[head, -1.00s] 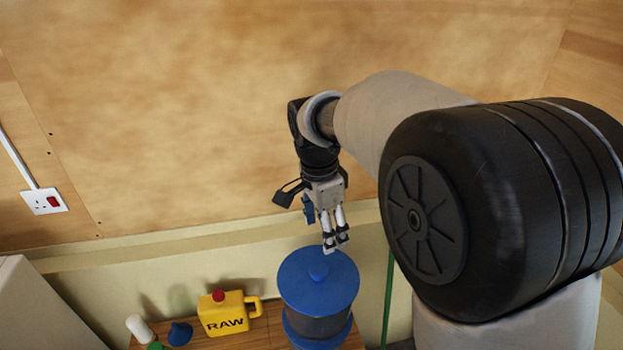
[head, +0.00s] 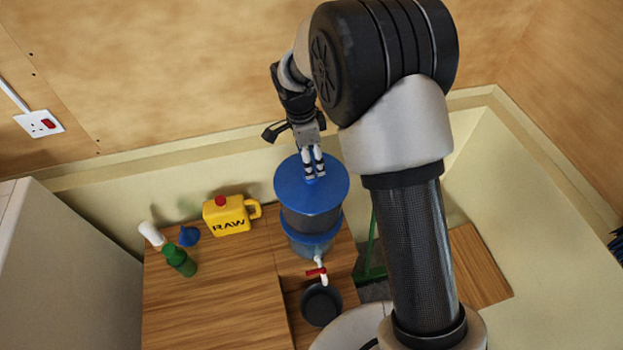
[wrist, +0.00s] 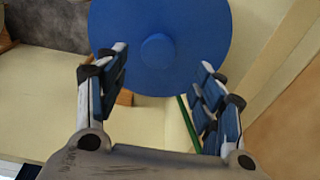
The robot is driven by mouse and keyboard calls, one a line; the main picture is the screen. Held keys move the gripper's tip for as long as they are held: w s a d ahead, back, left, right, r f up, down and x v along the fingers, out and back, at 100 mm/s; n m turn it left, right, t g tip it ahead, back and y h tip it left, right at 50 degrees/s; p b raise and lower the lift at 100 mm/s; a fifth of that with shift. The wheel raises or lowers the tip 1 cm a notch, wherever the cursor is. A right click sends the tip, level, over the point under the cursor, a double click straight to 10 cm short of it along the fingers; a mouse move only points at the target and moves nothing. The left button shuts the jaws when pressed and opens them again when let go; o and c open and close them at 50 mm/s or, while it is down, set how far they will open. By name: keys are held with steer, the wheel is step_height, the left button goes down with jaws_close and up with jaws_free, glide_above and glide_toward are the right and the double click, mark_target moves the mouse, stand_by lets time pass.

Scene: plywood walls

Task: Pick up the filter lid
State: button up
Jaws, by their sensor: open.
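The filter lid (head: 291,184) is a round blue disc with a small knob in its middle. It sits on top of the filter (head: 308,221), a dark cylinder with blue bands. My gripper (head: 314,177) points down at the lid from above, with its fingertips over the knob area in the head view. In the wrist view my gripper (wrist: 160,75) is open, its two fingers apart on either side of the knob (wrist: 158,50). The lid also shows in the wrist view (wrist: 158,20). Whether the fingertips touch the lid cannot be told.
A yellow RAW jug (head: 228,217), a green bottle (head: 180,260), a blue funnel-like piece (head: 189,236) and a white object (head: 151,233) stand left on the wooden counter (head: 215,290). A red-handled tap (head: 317,272) sits above a black bowl (head: 321,304). The plywood wall (head: 170,80) is behind.

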step_height(320, 180, down, 6)
steer(key=shift+s+r+p, duration=0.15)
steer(key=shift+p, duration=0.35)
steer(key=shift+r, duration=0.1)
steer(key=c, duration=1.2)
